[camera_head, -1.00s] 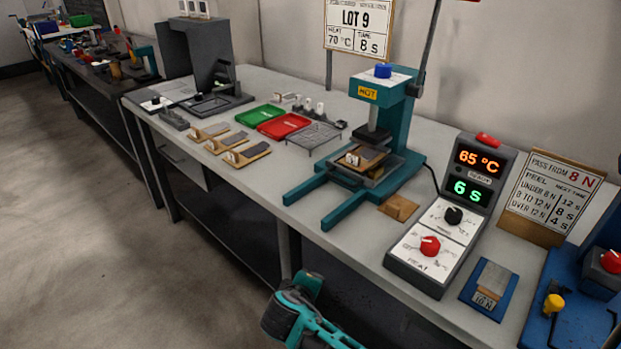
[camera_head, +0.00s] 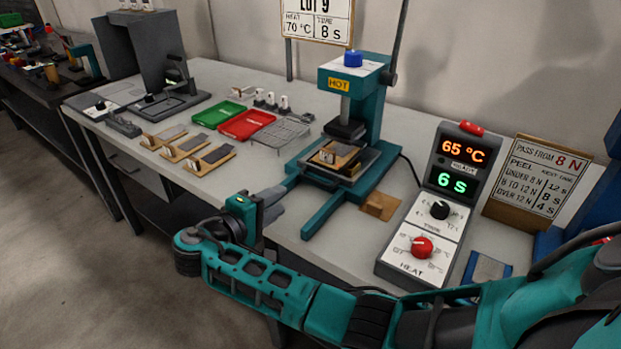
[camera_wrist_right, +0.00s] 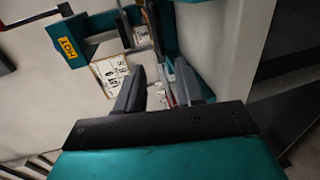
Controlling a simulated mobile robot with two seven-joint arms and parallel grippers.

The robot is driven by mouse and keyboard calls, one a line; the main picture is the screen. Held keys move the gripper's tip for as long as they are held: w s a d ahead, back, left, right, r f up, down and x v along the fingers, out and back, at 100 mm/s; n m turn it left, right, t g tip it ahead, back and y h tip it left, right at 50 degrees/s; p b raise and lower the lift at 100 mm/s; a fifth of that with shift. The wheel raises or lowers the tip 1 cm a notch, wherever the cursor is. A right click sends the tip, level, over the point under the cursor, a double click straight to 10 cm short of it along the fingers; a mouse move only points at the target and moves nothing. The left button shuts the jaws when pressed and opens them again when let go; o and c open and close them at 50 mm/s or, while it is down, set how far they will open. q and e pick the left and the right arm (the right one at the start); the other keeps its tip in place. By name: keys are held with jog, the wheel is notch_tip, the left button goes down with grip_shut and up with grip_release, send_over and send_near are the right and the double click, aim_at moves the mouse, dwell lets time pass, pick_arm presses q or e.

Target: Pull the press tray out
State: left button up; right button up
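The teal press (camera_head: 370,95) stands on the bench with a yellow HOT label; its upper part also shows in the wrist view (camera_wrist_right: 68,47). Its grey tray (camera_head: 347,178) lies low between the teal base legs, under the dark pressing block. A wooden board (camera_head: 337,152) with a pale tagged piece rests on it. My right gripper (camera_head: 274,196) is at the bench's front edge, left of the tray and near the left base leg. In the wrist view its two dark fingers (camera_wrist_right: 160,78) are apart with nothing between them. My left gripper is not in view.
The control box (camera_head: 430,225) reading 65 °C and 6 S stands right of the press, beyond a small brown block (camera_head: 379,205). Left of the press are a wire rack (camera_head: 275,134), red tray (camera_head: 247,124), green tray (camera_head: 218,114) and several wooden boards (camera_head: 186,147).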

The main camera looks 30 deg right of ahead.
aim_at(311, 181)
jog(key=b+x, duration=0.1)
jog(key=x, duration=1.1)
jog(key=shift+w+d, duration=0.15)
jog(key=shift+d, duration=0.1)
jog(key=shift+c, duration=0.3)
grip_shut()
